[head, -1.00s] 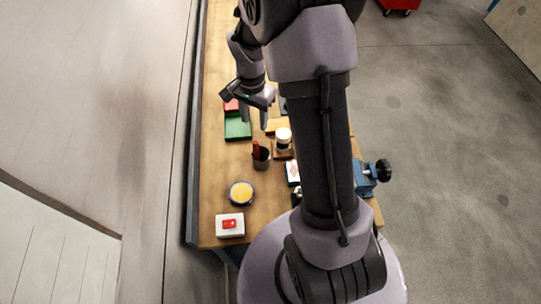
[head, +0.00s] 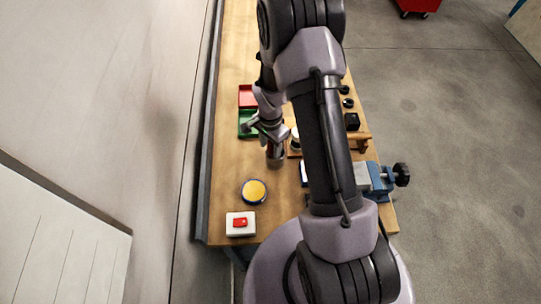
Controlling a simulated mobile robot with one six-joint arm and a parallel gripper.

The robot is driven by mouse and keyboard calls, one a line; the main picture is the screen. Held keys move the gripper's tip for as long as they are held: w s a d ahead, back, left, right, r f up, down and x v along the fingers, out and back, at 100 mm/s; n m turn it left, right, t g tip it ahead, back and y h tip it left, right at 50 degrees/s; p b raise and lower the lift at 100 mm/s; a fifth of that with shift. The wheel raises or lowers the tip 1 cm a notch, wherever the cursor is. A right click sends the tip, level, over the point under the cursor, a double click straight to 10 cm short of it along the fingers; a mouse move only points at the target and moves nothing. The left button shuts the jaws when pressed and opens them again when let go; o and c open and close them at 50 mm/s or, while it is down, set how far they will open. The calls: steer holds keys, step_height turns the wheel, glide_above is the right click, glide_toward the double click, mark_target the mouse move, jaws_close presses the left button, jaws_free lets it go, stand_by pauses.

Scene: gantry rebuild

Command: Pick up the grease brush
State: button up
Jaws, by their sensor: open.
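A dark cup (head: 277,161) stands on the wooden bench, below the green tray in the picture. A reddish handle (head: 275,150), which looks like the grease brush's, rises from the cup and is mostly hidden by my gripper. My gripper (head: 266,135) is open, right at the top of the cup by the handle. I cannot tell whether the handle is between the fingers or touching them.
A yellow-topped round tin (head: 254,191) and a white box with a red top (head: 240,224) are nearer on the bench (head: 226,170). Red (head: 247,96) and green (head: 245,121) trays lie beyond. A blue vise (head: 380,180) is at the right edge. A white-lidded jar (head: 295,137) is close beside my gripper.

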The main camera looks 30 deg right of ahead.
steer(key=shift+f, duration=0.45)
jaws_close()
